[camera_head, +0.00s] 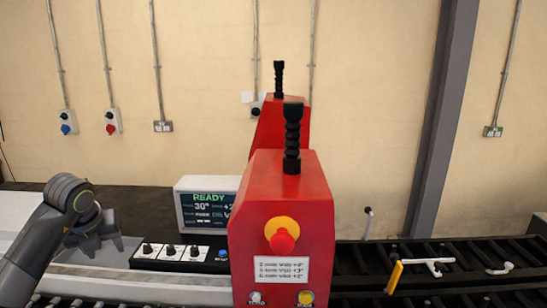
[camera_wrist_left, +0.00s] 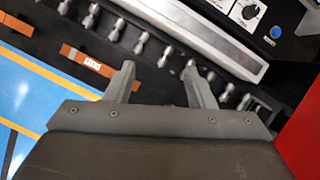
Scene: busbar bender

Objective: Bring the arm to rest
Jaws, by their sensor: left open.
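My left arm (camera_head: 55,220) comes in from the left in the head view, bent at a joint. Its gripper (camera_head: 100,240) hangs in front of the dark machine bed, left of the control panel, partly hidden by the wrist. In the left wrist view the two grey fingers of the gripper (camera_wrist_left: 160,78) stand apart with nothing between them. Beyond them lie a row of metal rollers and a silver rail. My right gripper is not in view.
The red bender housing (camera_head: 280,200) with a yellow and red stop button (camera_head: 282,238) stands at the centre. A display reading READY (camera_head: 205,205) and a knob panel (camera_head: 175,252) are to its left. A roller conveyor (camera_head: 450,275) with a yellow-handled lever (camera_head: 395,277) is at right.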

